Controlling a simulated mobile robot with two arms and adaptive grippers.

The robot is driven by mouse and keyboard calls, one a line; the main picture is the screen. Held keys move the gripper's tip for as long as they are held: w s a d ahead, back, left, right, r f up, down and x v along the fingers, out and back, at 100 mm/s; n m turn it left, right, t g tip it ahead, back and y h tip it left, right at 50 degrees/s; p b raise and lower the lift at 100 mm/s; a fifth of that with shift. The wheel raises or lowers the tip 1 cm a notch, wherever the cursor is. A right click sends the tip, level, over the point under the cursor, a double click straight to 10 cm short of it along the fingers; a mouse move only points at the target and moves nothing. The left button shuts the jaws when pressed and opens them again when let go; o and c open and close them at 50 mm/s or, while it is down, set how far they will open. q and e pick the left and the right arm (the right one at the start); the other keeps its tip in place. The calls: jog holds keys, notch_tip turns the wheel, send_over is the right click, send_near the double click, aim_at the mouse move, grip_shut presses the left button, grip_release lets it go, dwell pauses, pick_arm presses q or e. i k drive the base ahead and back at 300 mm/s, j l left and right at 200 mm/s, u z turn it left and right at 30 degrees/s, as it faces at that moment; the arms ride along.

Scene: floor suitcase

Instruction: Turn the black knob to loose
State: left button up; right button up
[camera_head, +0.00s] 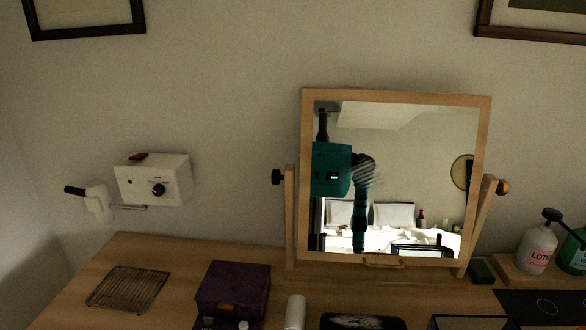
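A black knob (277,177) sticks out from the left post of a wooden-framed tilting mirror (397,94). The mirror stands upright on the wooden dresser, between two wooden posts. A brown-orange knob (503,187) sits on its right post. Another black knob (159,190) is a round dial on the front of a white wall box (175,177). The dial's markings are too small to read. Neither of my grippers is directly in view. The mirror reflects a teal and black robot body, but no clear gripper shows in it.
The wooden dresser (215,246) holds a wire rack (128,288), a purple box (233,286), a white cylinder (295,312), and a lotion bottle (537,248) beside a green bottle (575,252). A black-and-white handled device (97,201) hangs left of the wall box. Picture frames hang above.

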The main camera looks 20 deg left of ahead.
aim_at(276, 175)
jog(key=k+j, duration=0.1)
jog(key=j, duration=0.7)
jog(key=k+j, duration=0.1)
jog(key=j, duration=0.75)
